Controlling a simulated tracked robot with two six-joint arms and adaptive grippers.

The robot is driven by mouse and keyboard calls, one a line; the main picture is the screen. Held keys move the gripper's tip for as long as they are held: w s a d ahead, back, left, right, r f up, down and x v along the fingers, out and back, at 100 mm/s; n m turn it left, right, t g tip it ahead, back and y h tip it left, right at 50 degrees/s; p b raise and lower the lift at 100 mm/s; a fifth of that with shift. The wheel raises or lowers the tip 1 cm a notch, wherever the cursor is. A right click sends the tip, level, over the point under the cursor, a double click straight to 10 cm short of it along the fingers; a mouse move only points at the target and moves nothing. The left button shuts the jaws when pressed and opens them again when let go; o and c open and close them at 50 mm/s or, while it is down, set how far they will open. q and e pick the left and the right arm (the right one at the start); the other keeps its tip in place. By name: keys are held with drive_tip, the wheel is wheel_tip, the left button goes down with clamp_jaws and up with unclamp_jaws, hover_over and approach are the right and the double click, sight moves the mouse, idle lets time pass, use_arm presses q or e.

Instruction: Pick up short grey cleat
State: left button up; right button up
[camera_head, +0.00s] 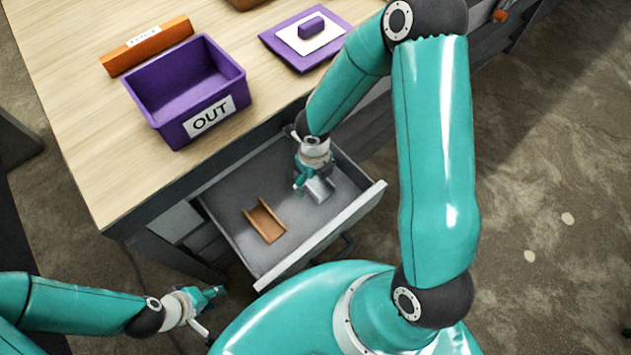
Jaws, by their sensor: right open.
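A short grey cleat (321,190) lies in the open drawer, right of its middle. My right gripper (311,184) is down in the drawer, open, right at the cleat, and hides part of it. I cannot tell whether the fingers touch it. My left gripper (215,310) is open and empty, outside the drawer near the front left of the view.
A brown channel piece (264,222) lies in the grey drawer (236,196), left of the cleat. On the wooden table stand a purple OUT bin (174,117), an orange labelled block (146,46) and a purple tray (274,41) with a small purple block (311,27).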

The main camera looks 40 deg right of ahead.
drive_tip(key=c, duration=1.2)
drive_tip(key=shift+r, duration=0.1)
drive_tip(key=shift+c, duration=0.2)
